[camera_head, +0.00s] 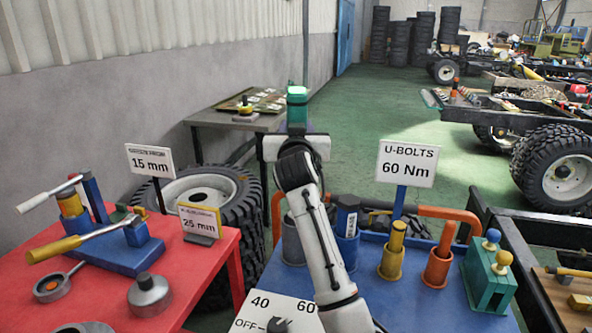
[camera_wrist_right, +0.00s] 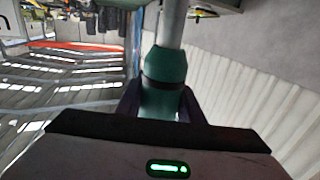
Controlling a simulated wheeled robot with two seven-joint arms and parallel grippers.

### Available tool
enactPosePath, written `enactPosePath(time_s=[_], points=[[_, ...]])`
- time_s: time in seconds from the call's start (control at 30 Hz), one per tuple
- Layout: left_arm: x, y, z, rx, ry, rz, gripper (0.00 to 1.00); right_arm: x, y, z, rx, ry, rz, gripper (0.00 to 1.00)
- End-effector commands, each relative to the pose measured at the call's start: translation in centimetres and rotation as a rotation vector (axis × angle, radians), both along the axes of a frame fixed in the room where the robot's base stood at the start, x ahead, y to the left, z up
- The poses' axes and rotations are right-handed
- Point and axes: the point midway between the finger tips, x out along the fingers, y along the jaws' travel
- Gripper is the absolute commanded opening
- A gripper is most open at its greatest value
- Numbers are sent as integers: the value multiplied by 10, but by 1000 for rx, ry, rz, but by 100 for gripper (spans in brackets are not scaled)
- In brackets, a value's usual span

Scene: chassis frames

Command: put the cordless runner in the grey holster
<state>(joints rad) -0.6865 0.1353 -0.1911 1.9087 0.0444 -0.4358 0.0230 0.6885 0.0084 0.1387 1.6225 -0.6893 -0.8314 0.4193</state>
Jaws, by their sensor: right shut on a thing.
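The cordless runner is a teal tool (camera_head: 297,113) with a bright green lit end, held up at the middle of the head view. My right gripper (camera_head: 296,134) is shut on the runner, well above and beyond the blue bench. In the right wrist view the teal runner (camera_wrist_right: 163,75) sits between the dark fingers of my gripper (camera_wrist_right: 160,106). A grey rod shows beyond it there; I cannot tell whether it belongs to the tool. The grey holster (camera_head: 292,243) is an upright cup at the blue bench's left end, partly hidden by my arm. My left gripper is out of view.
The blue bench (camera_head: 405,301) also holds a blue holster (camera_head: 347,250) with a tool, yellow (camera_head: 391,262) and orange (camera_head: 437,268) holsters with tools, and a green block (camera_head: 486,285). A U-BOLTS 60 Nm sign (camera_head: 407,164) rises behind. A red table (camera_head: 205,268) stands left.

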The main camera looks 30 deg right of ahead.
Motion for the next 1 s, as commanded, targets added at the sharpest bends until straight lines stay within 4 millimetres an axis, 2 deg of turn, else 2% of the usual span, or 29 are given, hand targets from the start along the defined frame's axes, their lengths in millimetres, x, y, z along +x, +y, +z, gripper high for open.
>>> enactPosePath(time_s=[0.1,0.2,0.47,0.63,0.77,1.0], points=[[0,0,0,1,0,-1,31,0,0,-24,-5,-2,1,0],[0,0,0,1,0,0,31,0,0,-40,-5,-5,1,0],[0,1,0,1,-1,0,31,0,0,-60,-5,-7,1,0],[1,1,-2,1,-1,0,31,0,0,-83,-4,-6,1,0],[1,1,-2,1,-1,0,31,0,0,-91,-5,-9,2,0],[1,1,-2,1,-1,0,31,0,0,-91,-5,-10,2,0]])
